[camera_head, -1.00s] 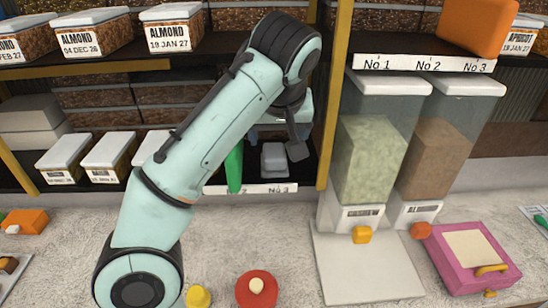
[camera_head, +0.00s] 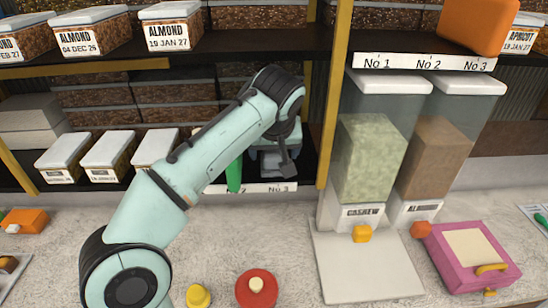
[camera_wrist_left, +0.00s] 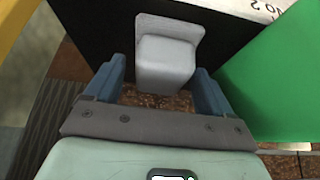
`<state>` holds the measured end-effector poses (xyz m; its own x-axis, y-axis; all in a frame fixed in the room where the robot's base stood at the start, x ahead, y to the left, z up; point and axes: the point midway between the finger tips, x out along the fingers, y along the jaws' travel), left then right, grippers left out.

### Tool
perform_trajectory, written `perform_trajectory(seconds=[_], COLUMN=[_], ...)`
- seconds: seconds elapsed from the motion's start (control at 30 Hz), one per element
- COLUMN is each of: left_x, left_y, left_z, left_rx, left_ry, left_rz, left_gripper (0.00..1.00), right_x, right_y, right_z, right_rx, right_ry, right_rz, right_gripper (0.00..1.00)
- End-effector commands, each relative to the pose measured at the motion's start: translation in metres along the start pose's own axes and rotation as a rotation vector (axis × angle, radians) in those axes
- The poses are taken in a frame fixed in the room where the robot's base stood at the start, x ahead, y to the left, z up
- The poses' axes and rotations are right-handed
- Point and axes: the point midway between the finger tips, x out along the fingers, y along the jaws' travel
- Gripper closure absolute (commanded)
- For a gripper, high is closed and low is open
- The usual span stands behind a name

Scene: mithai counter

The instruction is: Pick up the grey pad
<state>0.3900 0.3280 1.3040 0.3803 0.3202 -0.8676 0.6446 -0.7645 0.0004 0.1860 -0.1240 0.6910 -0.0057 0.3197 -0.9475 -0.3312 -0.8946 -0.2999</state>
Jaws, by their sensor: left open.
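The grey pad (camera_wrist_left: 166,62) is a pale grey block with a flat back part. It sits in a dark bay of the lower shelf. In the wrist view it lies ahead of my left gripper (camera_wrist_left: 160,75), between the lines of its two blue fingers. The fingers are apart with nothing clearly held, and I cannot tell how far they reach along the pad. In the head view my left gripper (camera_head: 272,158) is at the shelf opening and partly covers the pad (camera_head: 275,168). My right gripper is out of view.
A green object (camera_wrist_left: 280,85) stands close beside the right finger; it also shows in the head view (camera_head: 234,175). A yellow post (camera_head: 330,110) stands right of the bay. White-lidded boxes (camera_head: 110,150) line the shelf at left. A red round object (camera_head: 256,288) lies on the counter.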

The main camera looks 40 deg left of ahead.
Motion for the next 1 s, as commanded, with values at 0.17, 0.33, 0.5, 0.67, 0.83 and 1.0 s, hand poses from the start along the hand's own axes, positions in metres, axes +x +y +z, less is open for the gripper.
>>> perform_trajectory(seconds=[0.17, 0.33, 0.5, 0.67, 0.83, 1.0], left_x=[0.000, -0.001, -0.001, -0.007, -0.020, -0.037], left_y=[0.000, 0.000, 0.000, 0.001, 0.002, 0.001], left_z=[0.000, 0.000, -0.001, -0.004, -0.012, -0.005], left_rx=[0.000, 0.000, 0.001, 0.001, 0.001, 0.006], left_ry=[0.000, 0.001, 0.001, 0.003, 0.002, 0.001], left_rz=[0.000, 0.000, 0.000, 0.002, 0.004, 0.003], left_gripper=[0.63, 0.68, 0.68, 0.68, 0.68, 0.68], right_x=[0.000, 0.000, 0.000, 0.000, 0.000, 0.006], right_y=[0.000, 0.000, 0.000, 0.000, 0.000, 0.004], right_z=[0.000, 0.000, 0.000, 0.000, 0.000, 0.007], right_rx=[0.000, 0.000, 0.000, 0.000, 0.000, 0.003], right_ry=[0.000, 0.000, 0.000, 0.000, 0.000, -0.008], right_rz=[0.000, 0.000, 0.000, 0.000, 0.000, 0.003], right_gripper=[0.12, 0.12, 0.12, 0.12, 0.12, 0.12])
